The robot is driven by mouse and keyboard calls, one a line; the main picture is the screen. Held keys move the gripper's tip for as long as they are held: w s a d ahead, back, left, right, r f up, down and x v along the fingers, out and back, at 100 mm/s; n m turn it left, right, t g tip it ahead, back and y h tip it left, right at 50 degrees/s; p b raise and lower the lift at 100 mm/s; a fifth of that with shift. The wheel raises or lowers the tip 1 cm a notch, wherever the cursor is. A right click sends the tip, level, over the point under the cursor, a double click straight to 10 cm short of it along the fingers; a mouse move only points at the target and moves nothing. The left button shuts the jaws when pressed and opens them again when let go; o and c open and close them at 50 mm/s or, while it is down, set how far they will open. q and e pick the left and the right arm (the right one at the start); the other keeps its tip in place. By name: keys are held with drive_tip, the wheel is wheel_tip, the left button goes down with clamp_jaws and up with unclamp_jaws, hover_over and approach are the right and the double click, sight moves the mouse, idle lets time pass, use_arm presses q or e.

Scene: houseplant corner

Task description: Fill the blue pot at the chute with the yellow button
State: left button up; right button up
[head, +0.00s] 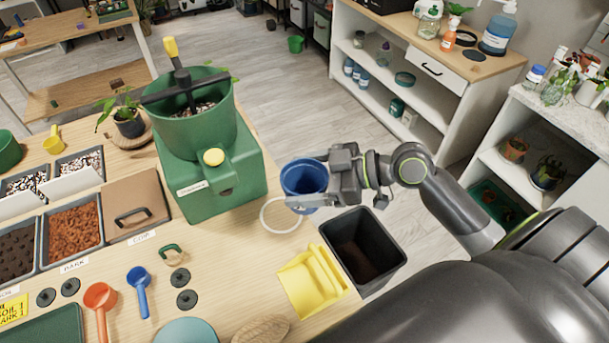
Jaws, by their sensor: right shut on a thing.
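The blue pot (297,174) is upright in my right gripper (307,181), whose fingers close on it from the right. The pot is just right of the green machine (243,182), near the table's right edge. A white ring (266,217) lies on the table in front of the machine, below and left of the pot. The inside of the pot looks blue; I see no soil in it. My left gripper is not in view.
A yellow scoop tray (309,281) and a dark grey bin (370,244) are below the pot in the picture. A lidded bin (134,205) and bark tray (75,231) lie left of the machine. An orange scoop (100,299) and blue scoop (139,280) lie in front.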

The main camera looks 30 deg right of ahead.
drive_tip(key=shift+n+g+y, duration=0.5)
drive_tip(key=shift+n+g, duration=0.1)
drive_tip(key=shift+g, duration=0.1)
drive_tip(key=f, duration=0.2)
drive_tip(key=w+f, duration=0.1)
drive_tip(key=f, duration=0.5)
drive_tip(key=shift+w, duration=0.4)
drive_tip(key=s+a+f+n+g+y, duration=0.1)
drive_tip(key=s+a+f+n+g, duration=0.15)
drive_tip(key=a+f, duration=0.4)
drive_tip(key=w+a+f, duration=0.1)
drive_tip(key=w+a, duration=0.5)
drive_tip(key=w, duration=0.6)
drive_tip(key=shift+w+a+f+n+g, duration=0.2)
drive_tip(key=shift+w+f+n+g, duration=0.15)
drive_tip(key=shift+g, duration=0.1)
drive_tip(key=shift+b, duration=0.65)
